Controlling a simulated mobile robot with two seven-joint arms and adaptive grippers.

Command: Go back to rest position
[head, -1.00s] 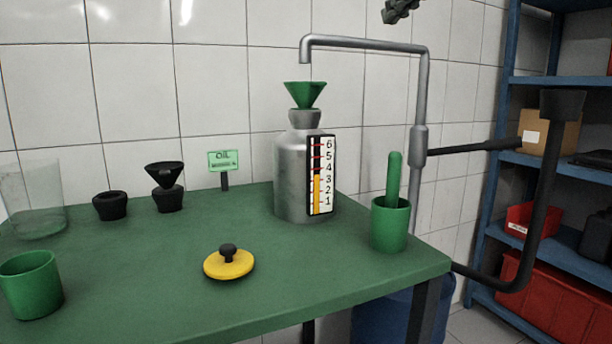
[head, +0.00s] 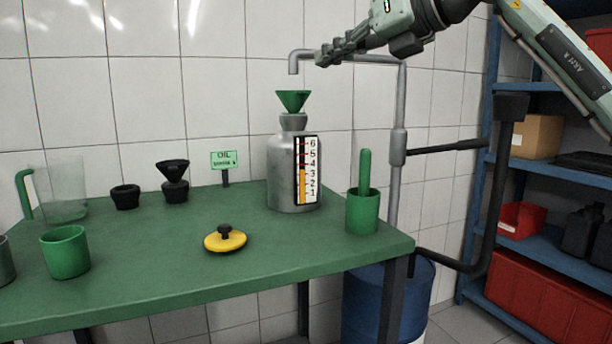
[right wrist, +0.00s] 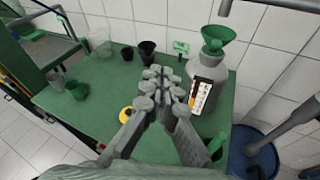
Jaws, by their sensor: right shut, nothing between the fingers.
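My right gripper (head: 342,50) is high at the top of the head view, in front of the grey pipe's upper bend and above the bench. It is shut and empty. In the right wrist view its fingers (right wrist: 160,80) are together, with the bench below them. My left gripper is not in view. A metal oil bottle (head: 281,172) with a green funnel (head: 293,100) in its neck stands upright at the back of the green bench (head: 150,265).
A green cup with a green rod (head: 362,212), a yellow lid (head: 225,239), a green cup (head: 66,252), a clear jug (head: 62,190) and black funnel parts (head: 174,182) stand on the bench. A grey pipe (head: 397,120), blue drum (head: 370,300) and blue shelf (head: 540,250) are at right.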

